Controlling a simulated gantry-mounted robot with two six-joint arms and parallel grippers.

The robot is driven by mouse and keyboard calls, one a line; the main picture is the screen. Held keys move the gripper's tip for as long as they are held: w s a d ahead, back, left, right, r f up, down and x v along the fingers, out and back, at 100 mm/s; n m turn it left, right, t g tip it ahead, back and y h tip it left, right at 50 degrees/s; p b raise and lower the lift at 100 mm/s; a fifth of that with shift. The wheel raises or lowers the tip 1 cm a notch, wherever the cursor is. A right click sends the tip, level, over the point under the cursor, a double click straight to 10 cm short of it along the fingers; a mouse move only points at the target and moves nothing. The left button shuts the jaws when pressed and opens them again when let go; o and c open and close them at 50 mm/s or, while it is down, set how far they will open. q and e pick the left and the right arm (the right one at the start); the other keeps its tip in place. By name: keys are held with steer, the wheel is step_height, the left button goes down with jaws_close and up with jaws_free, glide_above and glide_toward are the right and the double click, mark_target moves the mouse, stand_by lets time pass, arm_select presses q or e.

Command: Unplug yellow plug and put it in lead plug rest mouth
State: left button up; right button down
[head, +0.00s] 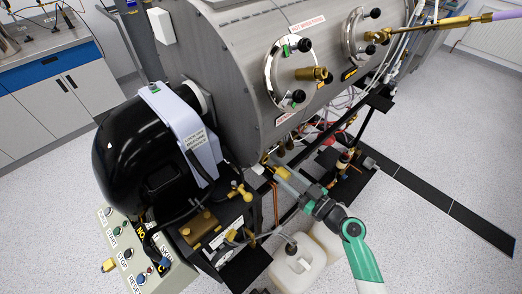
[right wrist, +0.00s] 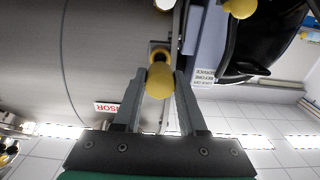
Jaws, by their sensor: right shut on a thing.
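The yellow plug (right wrist: 160,82) sits between the two grey fingers of my right gripper (right wrist: 159,88) in the right wrist view, which are shut on it. Its far end meets a small brass-coloured fitting (right wrist: 160,52) on the grey chamber wall; I cannot tell whether it is fully seated. In the head view my right gripper (head: 276,170) is at the lower edge of the chamber, and the plug is a small yellow patch (head: 282,173), mostly hidden by the fingers. I cannot identify the lead plug rest mouth for certain. My left gripper is not in view.
The steel chamber (head: 230,60) stands above, with the black burner (head: 130,150) at its left. A control panel (head: 125,250) and white canisters (head: 295,270) are below. Loose wires (head: 330,140) hang right of the gripper. The floor at right is mostly open.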

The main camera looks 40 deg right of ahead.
steer(key=shift+a, duration=0.1)
steer(key=s+a+n+y, duration=0.35)
steer(key=s+a, duration=0.25)
steer(key=a, duration=0.6)
steer(key=s+r+p, duration=0.3)
steer(key=r+p, duration=2.4)
steer(key=r, duration=0.1)
steer(key=shift+s+d+m+g, duration=0.15)
steer(key=shift+s+m+g, duration=0.05)
steer(key=shift+m+g, duration=0.25)
steer(key=shift+r+y, duration=0.1)
steer(key=shift+y, duration=0.15)
